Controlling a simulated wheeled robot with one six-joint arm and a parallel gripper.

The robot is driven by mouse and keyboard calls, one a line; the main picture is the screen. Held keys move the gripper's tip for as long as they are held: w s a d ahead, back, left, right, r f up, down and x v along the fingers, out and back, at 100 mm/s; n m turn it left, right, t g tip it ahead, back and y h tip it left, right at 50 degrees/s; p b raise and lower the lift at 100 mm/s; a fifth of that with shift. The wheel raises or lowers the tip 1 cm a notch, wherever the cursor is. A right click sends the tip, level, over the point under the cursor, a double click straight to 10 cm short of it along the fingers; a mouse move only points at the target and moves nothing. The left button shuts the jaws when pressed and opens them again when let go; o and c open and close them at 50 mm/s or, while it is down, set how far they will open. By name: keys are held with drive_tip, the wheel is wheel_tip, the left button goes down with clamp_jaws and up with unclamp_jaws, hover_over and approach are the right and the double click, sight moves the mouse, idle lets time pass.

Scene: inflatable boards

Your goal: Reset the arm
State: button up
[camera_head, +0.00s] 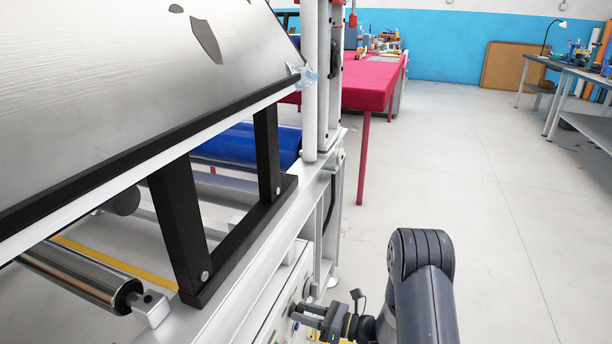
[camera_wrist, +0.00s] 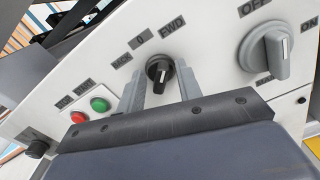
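My arm (camera_head: 422,285) reaches from the bottom right of the head view toward the side of a machine. My gripper (camera_head: 308,314) is at the machine's white control panel there. In the wrist view, my gripper's two grey fingers (camera_wrist: 162,84) stand on either side of a small black knob (camera_wrist: 158,70), with narrow gaps beside it. The knob sits under the labels "0" and "FWD". The fingers look open around it; contact is hard to judge.
The panel also bears a large grey ON/OFF switch (camera_wrist: 265,50), a green button (camera_wrist: 100,104) and a red button (camera_wrist: 78,117). The machine frame (camera_head: 240,275) fills the left. A red table (camera_head: 372,85) stands behind; the floor (camera_head: 510,220) at right is clear.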

drive_tip(key=s+d+n+g, duration=0.1)
drive_tip(key=s+d+n, duration=0.3)
drive_tip(key=d, duration=0.5)
drive_tip(key=shift+s+d+r+p, duration=0.3)
drive_tip(key=shift+s+r+p, duration=0.1)
drive_tip(key=shift+s, duration=0.4)
